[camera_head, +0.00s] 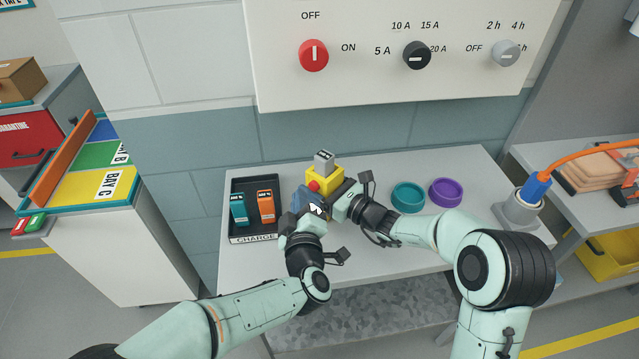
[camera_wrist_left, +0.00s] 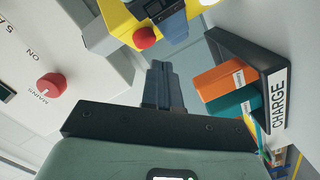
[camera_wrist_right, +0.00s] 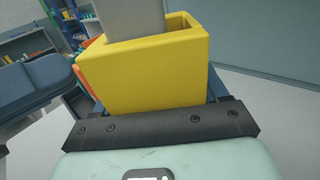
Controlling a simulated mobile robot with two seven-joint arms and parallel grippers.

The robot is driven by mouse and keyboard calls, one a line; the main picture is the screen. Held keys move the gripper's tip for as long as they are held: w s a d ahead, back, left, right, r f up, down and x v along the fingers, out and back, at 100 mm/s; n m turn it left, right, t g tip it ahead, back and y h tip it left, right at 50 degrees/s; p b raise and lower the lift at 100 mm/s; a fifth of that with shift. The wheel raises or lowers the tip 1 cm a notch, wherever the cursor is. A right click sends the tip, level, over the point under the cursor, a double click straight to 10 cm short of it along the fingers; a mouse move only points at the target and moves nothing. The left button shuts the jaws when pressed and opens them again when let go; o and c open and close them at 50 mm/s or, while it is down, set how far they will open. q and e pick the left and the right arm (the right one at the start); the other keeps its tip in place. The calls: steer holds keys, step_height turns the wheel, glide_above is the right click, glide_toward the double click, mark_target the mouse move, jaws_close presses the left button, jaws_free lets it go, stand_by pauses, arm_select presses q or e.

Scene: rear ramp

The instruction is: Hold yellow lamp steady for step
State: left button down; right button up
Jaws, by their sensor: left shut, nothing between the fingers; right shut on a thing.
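The yellow lamp (camera_head: 325,181) is at the back middle of the table, with a red button (camera_head: 314,187) on its front and a grey block (camera_head: 324,161) in its top. My right gripper (camera_head: 337,197) is shut on the lamp's yellow body, which fills the right wrist view (camera_wrist_right: 155,75). Whether the lamp's base touches the table is hidden. My left gripper (camera_head: 309,205) is shut and empty just in front of the lamp. In the left wrist view its closed fingertips (camera_wrist_left: 160,66) lie close to the red button (camera_wrist_left: 145,38), seemingly with a small gap.
A black CHARGE tray (camera_head: 243,239) with teal and orange packs stands just left of my left gripper. A teal ring (camera_head: 408,197) and a purple ring (camera_head: 445,192) lie to the right. A blue plug (camera_head: 536,188) with orange cable stands at the right end. A switch panel (camera_head: 380,80) hangs above.

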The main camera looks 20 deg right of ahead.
arm_select(q)
steer(key=a, duration=0.1)
steer(key=s+a, duration=0.1)
steer(key=a, duration=0.1)
steer(key=s+a, duration=0.1)
steer(key=shift+a, duration=0.2)
